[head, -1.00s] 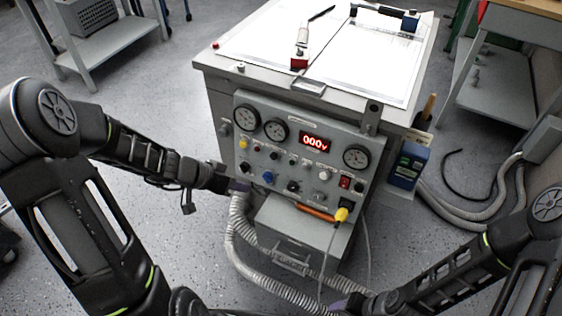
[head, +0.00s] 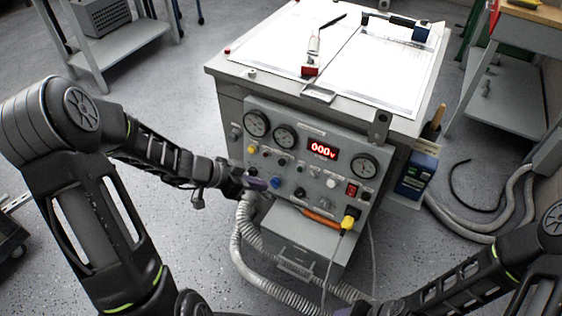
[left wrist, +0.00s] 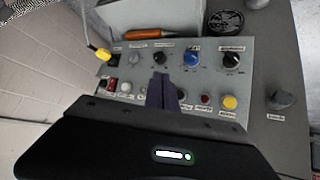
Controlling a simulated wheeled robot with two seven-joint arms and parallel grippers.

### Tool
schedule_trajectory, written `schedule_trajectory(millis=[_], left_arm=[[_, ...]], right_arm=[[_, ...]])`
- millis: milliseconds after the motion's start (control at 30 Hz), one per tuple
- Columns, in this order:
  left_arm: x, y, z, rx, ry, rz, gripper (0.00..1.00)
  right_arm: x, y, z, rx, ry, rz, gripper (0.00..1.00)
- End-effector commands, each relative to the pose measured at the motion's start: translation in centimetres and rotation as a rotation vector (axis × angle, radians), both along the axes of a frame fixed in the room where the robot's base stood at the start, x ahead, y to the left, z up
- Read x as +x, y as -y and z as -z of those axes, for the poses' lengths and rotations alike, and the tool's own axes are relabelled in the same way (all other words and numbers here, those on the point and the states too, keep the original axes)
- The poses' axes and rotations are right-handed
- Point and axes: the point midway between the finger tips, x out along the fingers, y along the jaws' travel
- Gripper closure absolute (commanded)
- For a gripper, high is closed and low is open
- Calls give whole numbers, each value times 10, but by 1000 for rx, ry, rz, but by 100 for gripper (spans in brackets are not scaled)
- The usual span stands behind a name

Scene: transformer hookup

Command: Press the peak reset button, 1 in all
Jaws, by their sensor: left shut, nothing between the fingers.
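The grey control panel (head: 310,148) on the front of the cabinet carries small buttons and knobs, among them a blue knob (head: 276,183), a yellow button (head: 251,149) and a small red button (left wrist: 205,98). The labels are too small to read, so I cannot tell which button is the peak reset. My left gripper (head: 257,184) is shut and empty, beside the blue knob in the head view. In the left wrist view its fingertips (left wrist: 163,88) point toward the panel; contact cannot be judged. My right gripper (head: 358,307) is at the bottom edge, jaws unclear.
A red display (head: 322,149) reads 000V among round gauges (head: 364,167). A yellow plug (head: 348,222) with a cable sticks out at the panel's lower right. An orange-handled tool (head: 321,217) lies below on the ledge. Grey hoses (head: 243,248) run down the front.

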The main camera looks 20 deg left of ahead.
Motion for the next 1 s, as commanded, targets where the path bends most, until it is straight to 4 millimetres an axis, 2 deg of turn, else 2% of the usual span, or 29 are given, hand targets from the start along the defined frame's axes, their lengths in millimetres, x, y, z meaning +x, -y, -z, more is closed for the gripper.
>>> schedule_trajectory(millis=[367,433,633,1000], left_arm=[[46,8,3,-2,-2,2,100],[55,8,12,2,1,2,100],[70,10,14,1,1,1,100],[73,10,13,1,-1,0,100]], right_arm=[[0,0,-40,1,-1,2,48],[0,0,-29,1,0,2,48],[0,0,-24,0,-1,2,48],[0,0,-24,0,0,1,48]])
